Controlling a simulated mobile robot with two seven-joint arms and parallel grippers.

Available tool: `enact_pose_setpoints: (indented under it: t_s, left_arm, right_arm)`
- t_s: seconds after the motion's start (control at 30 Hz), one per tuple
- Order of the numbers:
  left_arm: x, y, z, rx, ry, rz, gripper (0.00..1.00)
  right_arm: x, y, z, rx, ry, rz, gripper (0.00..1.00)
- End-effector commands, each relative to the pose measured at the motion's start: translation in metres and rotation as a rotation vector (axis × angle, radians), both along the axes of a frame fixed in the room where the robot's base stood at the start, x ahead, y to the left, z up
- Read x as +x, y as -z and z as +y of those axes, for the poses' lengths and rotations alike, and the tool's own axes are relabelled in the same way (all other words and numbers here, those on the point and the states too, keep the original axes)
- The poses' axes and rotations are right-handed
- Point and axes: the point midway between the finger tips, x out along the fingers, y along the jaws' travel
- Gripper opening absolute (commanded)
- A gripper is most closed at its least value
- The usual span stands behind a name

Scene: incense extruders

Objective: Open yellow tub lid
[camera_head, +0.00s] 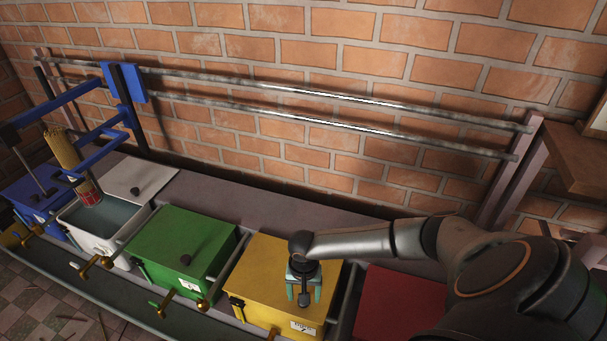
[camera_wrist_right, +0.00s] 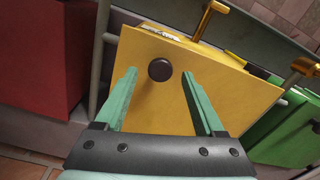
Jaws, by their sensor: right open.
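The yellow tub (camera_head: 262,312) stands in the row of tubs, with its yellow lid (camera_head: 265,268) closed flat on top. The lid also shows in the right wrist view (camera_wrist_right: 155,112), with a dark round knob (camera_wrist_right: 160,70) on it. My right gripper (camera_head: 303,293) is over the lid, pointing down at it. In the right wrist view its two teal fingers (camera_wrist_right: 158,85) are spread apart, with the knob showing in the gap between them, near their tips. The fingers hold nothing. My left gripper is not in view.
A green tub (camera_head: 180,245) is left of the yellow one and a red tub (camera_head: 385,300) is right of it. Further left are an open white tub (camera_head: 105,245) and a blue tub (camera_head: 35,195). A bundle of sticks (camera_head: 62,150) hangs over the white tub. Metal rails (camera_head: 330,100) run along the brick wall.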

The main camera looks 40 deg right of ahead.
Motion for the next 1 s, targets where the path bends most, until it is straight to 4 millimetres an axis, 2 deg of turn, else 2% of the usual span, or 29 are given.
enact_pose_setpoints:
  t_s: [0.1, 0.43, 1.0]
  left_arm:
    - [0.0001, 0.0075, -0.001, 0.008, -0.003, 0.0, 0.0]
    - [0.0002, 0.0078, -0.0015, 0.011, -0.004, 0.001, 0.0]
    - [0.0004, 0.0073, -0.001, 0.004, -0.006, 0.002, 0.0]
  right_arm:
    - [0.0001, 0.0106, 0.0003, 0.001, -0.001, -0.001, 0.71]
    - [0.0, 0.0117, 0.0003, 0.001, -0.001, -0.001, 0.71]
    - [-0.0003, 0.0117, 0.0002, 0.0, -0.001, 0.0, 0.07]
